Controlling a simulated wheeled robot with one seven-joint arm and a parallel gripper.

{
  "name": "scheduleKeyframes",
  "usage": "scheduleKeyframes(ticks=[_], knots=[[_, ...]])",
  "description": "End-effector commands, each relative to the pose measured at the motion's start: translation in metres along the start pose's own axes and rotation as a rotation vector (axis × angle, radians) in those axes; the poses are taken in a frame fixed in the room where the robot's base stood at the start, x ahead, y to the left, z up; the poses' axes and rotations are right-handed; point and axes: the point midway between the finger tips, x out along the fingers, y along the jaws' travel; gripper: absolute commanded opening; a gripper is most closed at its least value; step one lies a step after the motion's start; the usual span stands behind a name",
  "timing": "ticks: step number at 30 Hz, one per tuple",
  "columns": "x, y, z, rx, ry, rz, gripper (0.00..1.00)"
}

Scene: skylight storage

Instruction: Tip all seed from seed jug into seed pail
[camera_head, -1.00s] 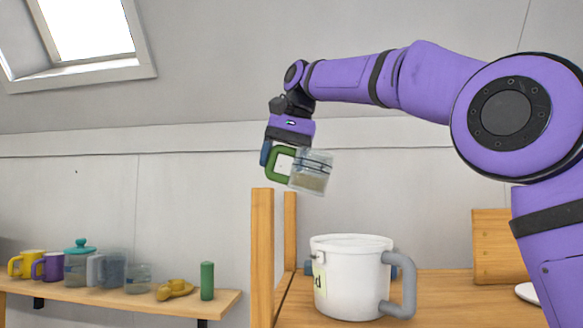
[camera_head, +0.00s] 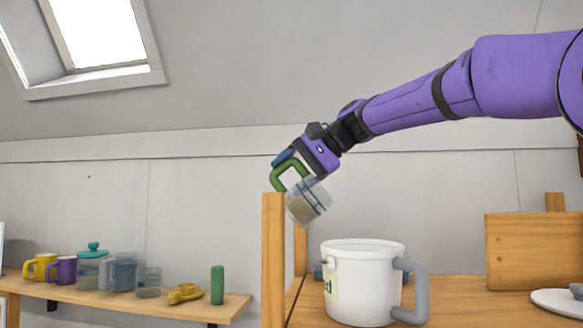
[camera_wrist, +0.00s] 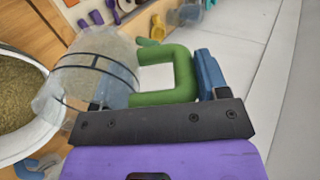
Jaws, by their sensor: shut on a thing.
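The clear seed jug (camera_head: 312,203) with dark bands hangs tilted in the air, up and to the left of the white seed pail (camera_head: 362,290) in the head view. Brownish seed (camera_head: 299,211) shows in its lower end. My gripper (camera_head: 290,169) is shut on the jug's green handle (camera_head: 279,180), which also shows in the wrist view (camera_wrist: 178,85). There the clear jug body (camera_wrist: 98,62) overlaps the pail's rim (camera_wrist: 22,153) from above. Seed (camera_wrist: 18,92) shows inside the pail. The pail stands upright with a grey handle and a partly hidden label.
A wooden post (camera_head: 273,255) stands just left of the pail, close below the jug. A wooden box (camera_head: 530,252) and a white plate (camera_head: 557,302) are at right. A wall shelf (camera_head: 150,305) at left holds mugs, jars, a yellow item and a green cylinder (camera_head: 217,285).

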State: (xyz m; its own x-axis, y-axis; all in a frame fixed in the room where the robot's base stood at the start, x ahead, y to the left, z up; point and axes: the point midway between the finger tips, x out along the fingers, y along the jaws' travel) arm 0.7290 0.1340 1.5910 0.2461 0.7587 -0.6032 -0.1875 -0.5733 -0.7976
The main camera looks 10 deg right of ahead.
Motion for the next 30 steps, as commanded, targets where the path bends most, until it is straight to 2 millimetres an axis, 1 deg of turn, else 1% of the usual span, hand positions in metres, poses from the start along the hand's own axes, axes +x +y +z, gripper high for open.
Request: scheduleKeyframes(ticks=[8, 9, 17, 30], knots=[[0.012, 0.018, 0.001, -0.001, 0.001, -0.004, 0.03], [0.007, 0.017, 0.001, 0.001, 0.002, -0.043, 0.03], [-0.015, 0.013, 0.0, 0.002, 0.001, -0.252, 0.03], [-0.014, 0.012, 0.001, -0.002, -0.001, -0.249, 0.03]])
